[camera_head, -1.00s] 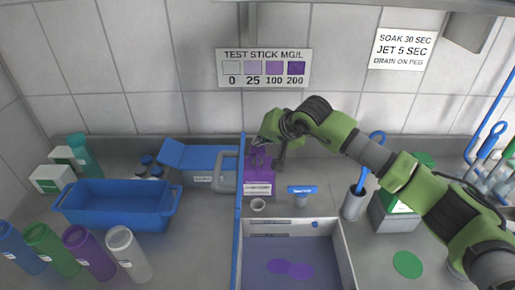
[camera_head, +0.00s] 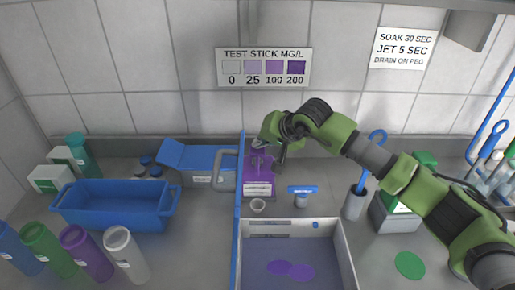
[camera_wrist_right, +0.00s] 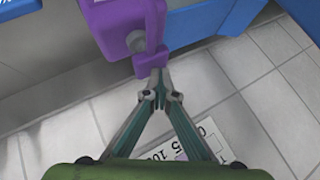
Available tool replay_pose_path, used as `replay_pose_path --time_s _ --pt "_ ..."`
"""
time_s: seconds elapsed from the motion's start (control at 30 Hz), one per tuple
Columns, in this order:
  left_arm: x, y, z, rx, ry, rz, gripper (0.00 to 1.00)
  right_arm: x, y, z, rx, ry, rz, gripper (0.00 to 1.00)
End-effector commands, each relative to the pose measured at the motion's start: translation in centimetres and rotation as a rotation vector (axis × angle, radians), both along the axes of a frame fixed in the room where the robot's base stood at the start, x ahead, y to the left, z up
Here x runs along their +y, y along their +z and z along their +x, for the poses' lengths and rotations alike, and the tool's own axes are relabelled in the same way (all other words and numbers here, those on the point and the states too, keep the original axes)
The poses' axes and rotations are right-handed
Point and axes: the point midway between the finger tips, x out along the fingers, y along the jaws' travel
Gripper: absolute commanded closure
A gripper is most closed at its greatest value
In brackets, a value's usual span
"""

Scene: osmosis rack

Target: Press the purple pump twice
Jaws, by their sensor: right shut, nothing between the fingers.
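The purple pump (camera_head: 259,188) stands on the counter against the back wall, just right of the blue divider, with a pale label on its front. My right gripper (camera_head: 260,142) is at the top of the pump, its fingers shut and empty. In the right wrist view the shut fingertips (camera_wrist_right: 158,76) are at a small purple projecting part of the pump (camera_wrist_right: 118,22). I cannot tell whether they touch it. My left gripper is not in view.
A small white cup (camera_head: 257,205) stands in front of the pump. A grey basin (camera_head: 345,255) is nearer, with purple discs inside. The blue divider (camera_head: 239,215) rises close on the left. A blue-topped item (camera_head: 302,190) and a holder (camera_head: 355,205) stand to the right.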

Motion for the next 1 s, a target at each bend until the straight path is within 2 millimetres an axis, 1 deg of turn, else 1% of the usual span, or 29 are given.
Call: replay_pose_path --time_s 0.03,0.67,1.0 --pt "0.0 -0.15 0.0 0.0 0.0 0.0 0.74 0.0 -0.4 -0.11 0.005 0.001 -0.003 1.0" --pt "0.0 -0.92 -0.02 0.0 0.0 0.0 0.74 -0.02 -1.27 -0.18 0.009 0.001 -0.004 1.0" --pt "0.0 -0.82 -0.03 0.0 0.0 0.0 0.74 -0.02 -1.19 -0.21 0.01 0.001 -0.004 1.0"
